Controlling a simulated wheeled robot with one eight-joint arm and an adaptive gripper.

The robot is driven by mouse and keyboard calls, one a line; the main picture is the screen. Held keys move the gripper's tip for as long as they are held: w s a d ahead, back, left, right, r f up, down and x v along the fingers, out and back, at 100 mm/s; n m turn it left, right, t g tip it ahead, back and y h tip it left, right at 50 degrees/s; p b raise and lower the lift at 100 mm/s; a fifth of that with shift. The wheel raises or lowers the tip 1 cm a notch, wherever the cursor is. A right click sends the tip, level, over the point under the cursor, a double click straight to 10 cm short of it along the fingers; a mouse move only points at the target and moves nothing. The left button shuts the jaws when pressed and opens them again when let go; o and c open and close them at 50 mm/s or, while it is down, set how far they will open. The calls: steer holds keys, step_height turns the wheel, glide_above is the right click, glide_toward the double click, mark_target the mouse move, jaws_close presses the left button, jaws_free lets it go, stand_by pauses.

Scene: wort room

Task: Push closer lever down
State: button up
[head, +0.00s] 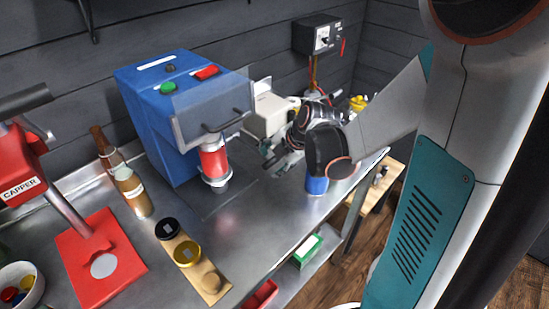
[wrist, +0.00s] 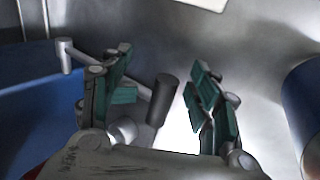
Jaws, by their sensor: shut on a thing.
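The blue machine (head: 165,125) stands against the wall, with a clear guard and a red can (head: 213,162) on its round holder. In the wrist view its blue side (wrist: 40,108) shows at the left. A lever with a metal rod and a dark cylindrical grip (wrist: 164,98) reaches out from that side. My gripper (head: 277,158) is just right of the machine, low over the metal bench. The lever cannot be made out in the head view.
A blue can (head: 317,185) stands on the bench (head: 255,215) by my wrist. A cream device (head: 268,112) is behind my gripper. A red capper (head: 100,262), bottles (head: 133,192) and a wooden strip with lids (head: 211,283) are at the left. A control box (head: 318,36) hangs behind.

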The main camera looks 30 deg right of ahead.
steer(key=shift+s, duration=0.5)
jaws_close()
steer(key=o, duration=0.6)
jaws_free()
steer(key=shift+d+f, duration=0.1)
steer(key=shift+w+r, duration=0.15)
steer(key=shift+r, duration=0.1)
